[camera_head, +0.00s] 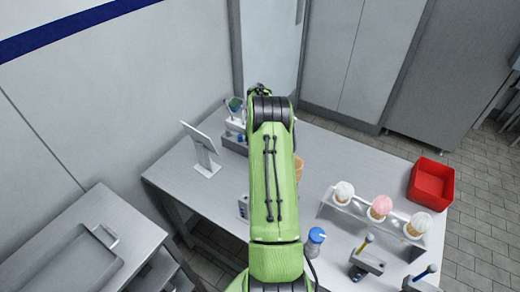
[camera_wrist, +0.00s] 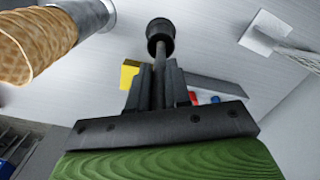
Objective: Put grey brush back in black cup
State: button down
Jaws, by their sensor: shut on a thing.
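In the wrist view, my gripper (camera_wrist: 158,75) is shut on a thin grey rod with a round black end, which I take to be the grey brush (camera_wrist: 160,35). The black end sticks out beyond the fingertips. In the head view, my green arm hides the gripper and the held brush. I cannot make out the black cup for certain in either view.
A waffle cone (camera_wrist: 40,40) is close at the left of the wrist view. On the table, a rack (camera_head: 350,214) holds ice-cream cones, with a red bin (camera_head: 432,184) behind right. A tablet stand (camera_head: 203,150) stands left. A blue-topped container (camera_head: 316,238) stands right of my arm.

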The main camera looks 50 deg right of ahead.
jog(key=shift+f+b, duration=0.9)
jog(key=shift+f, duration=0.5)
jog(key=c, duration=1)
grip_release()
jog(key=shift+r, duration=0.1)
notch_tip(320, 180, up, 16)
jog(key=shift+d+f+p, duration=0.1)
jog(key=shift+p, duration=0.4)
jog(key=shift+w, duration=0.1)
